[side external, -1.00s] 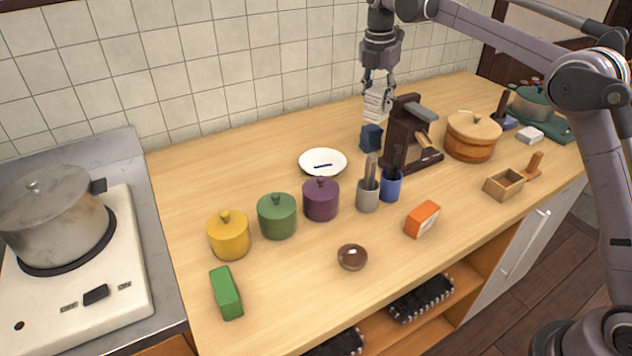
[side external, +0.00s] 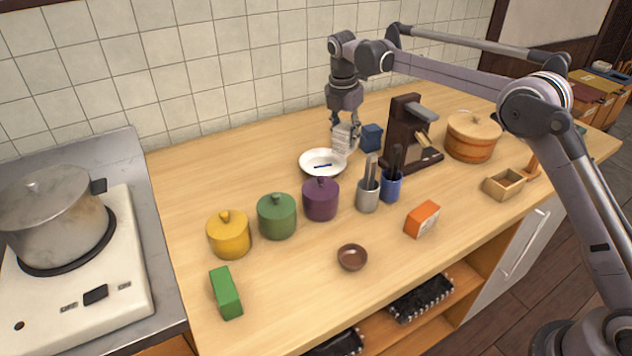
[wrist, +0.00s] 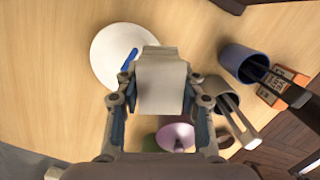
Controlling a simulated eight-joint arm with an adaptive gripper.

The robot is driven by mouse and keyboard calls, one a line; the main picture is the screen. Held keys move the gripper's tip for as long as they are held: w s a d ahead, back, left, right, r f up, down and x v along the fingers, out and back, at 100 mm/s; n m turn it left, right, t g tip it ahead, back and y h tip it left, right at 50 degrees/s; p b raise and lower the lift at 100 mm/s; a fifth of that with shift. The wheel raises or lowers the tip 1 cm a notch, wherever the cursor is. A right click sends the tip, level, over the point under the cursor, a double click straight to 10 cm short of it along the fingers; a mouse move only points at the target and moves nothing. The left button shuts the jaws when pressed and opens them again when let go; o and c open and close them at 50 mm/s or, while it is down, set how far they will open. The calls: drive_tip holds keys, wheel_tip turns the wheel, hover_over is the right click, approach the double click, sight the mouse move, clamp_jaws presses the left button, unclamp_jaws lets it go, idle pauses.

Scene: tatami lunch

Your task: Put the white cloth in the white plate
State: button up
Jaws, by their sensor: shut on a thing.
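My gripper (side external: 345,122) is shut on the white cloth (side external: 345,140), which hangs below the fingers. The cloth also shows between the fingers in the wrist view (wrist: 162,85). The white plate (side external: 313,170) lies on the counter just left of and below the cloth, with a small blue object (side external: 322,166) in it. In the wrist view the cloth covers part of the right side of the plate (wrist: 105,50). The cloth looks to be over or close to the plate's right rim; whether it touches the plate I cannot tell.
A dark blue block (side external: 371,138) and a dark brown stand (side external: 402,130) are right of the cloth. Purple (side external: 321,200), green (side external: 277,216) and yellow (side external: 229,235) lidded pots stand in front. A grey utensil cup (side external: 367,196) is near. The counter left of the plate is clear.

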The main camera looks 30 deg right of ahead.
drive_tip(key=a, duration=0.1)
drive_tip(key=w+a+f, duration=0.1)
drive_tip(key=a+f, duration=0.1)
drive_tip(key=shift+w+a+f, duration=0.2)
drive_tip(key=shift+w+a, duration=0.05)
drive_tip(key=shift+w, duration=0.1)
drive_tip(key=shift+f, duration=2)
drive_tip(key=shift+f, duration=0.1)
drive_tip(key=o, duration=1.1)
drive_tip(key=shift+o, duration=0.2)
